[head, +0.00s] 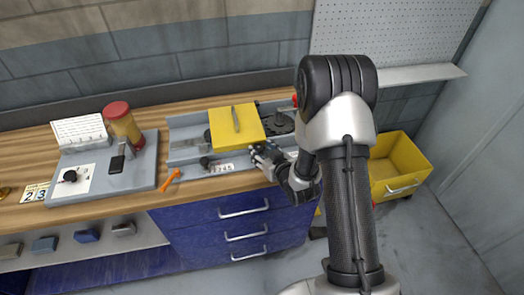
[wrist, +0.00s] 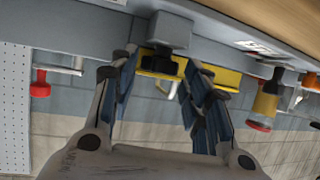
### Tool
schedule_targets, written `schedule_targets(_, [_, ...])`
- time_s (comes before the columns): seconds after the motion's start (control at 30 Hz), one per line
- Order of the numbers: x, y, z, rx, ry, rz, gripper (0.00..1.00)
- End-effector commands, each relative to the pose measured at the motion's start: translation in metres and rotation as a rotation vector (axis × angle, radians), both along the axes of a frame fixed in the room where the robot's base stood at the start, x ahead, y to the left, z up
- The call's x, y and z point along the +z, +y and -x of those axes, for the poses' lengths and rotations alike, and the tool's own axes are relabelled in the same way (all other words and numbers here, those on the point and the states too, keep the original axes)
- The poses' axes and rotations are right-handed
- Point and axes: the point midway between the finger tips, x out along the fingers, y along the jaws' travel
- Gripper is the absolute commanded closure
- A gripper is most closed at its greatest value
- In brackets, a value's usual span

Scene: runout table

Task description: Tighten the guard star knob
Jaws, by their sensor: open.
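The yellow guard (head: 236,128) with an upright handle sits on the grey runout fixture (head: 185,152) on the bench. In the wrist view, which is upside down, a black knob (wrist: 160,64) sits against a grey block (wrist: 170,32), with the yellow guard (wrist: 222,78) behind it. My gripper (wrist: 162,72) is open, and its two fingers appear on either side of that knob; I cannot tell whether they touch it. In the head view my gripper (head: 262,154) is at the guard's front right corner, and the knob is hidden there.
An orange tool (head: 170,180) lies before the fixture. A grey stand (head: 133,175) and a red-capped bottle (head: 122,122) are at the left. A red knob (wrist: 40,84) shows beside the fixture. A yellow crate (head: 415,160) stands at the right. Blue drawers (head: 235,235) are below the bench.

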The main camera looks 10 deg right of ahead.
Motion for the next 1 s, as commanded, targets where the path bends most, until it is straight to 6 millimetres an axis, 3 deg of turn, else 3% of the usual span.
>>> schedule_targets(0.4, [0.024, -0.013, 0.056, -0.002, 0.0, 0.0, 0.56])
schedule_targets(1.0, [0.027, -0.013, 0.062, -0.001, 0.0, 0.0, 0.56])
